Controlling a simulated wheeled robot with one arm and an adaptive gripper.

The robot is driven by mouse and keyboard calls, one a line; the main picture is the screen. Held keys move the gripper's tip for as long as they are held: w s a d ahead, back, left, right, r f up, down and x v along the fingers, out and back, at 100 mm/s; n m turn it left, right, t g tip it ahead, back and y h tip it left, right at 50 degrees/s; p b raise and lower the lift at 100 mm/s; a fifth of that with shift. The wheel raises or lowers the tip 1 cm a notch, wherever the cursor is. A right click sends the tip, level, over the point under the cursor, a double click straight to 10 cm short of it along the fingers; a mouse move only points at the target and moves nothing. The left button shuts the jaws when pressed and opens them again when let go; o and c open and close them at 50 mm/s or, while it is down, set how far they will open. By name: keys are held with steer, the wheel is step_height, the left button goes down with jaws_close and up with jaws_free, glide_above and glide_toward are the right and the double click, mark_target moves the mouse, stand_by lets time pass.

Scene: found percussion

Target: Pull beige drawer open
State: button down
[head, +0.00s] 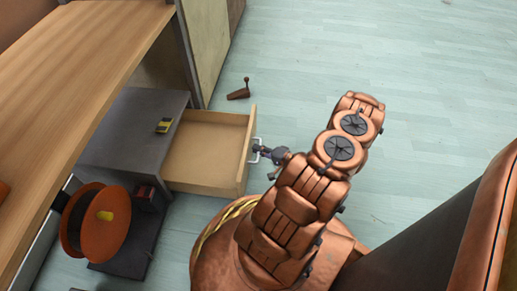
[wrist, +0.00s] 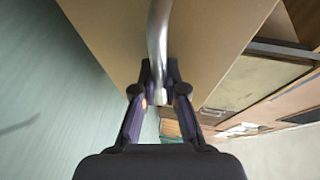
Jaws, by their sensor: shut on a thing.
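The beige drawer (head: 205,150) stands well out of a dark grey cabinet (head: 125,130) under the wooden worktop, and its inside looks empty. A pale metal bar handle (head: 254,149) is on its front. My gripper (head: 258,150) is at this handle, on the outer side of the drawer front. In the wrist view my gripper (wrist: 159,88) has its two fingers closed around the handle (wrist: 158,40), with the beige drawer front (wrist: 105,35) behind it. The exact contact at the fingertips is partly hidden.
A wooden worktop (head: 85,70) runs along the left. An orange spool (head: 97,222) stands in front of the cabinet. A small brown object with a stick (head: 239,92) lies on the floor beyond the drawer. The pale floor (head: 400,60) at upper right is clear.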

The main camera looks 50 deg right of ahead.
steer(key=shift+a+f, duration=0.1)
steer(key=shift+a, duration=0.05)
steer(key=c, duration=1.5)
jaws_free()
steer(key=v, duration=1.2)
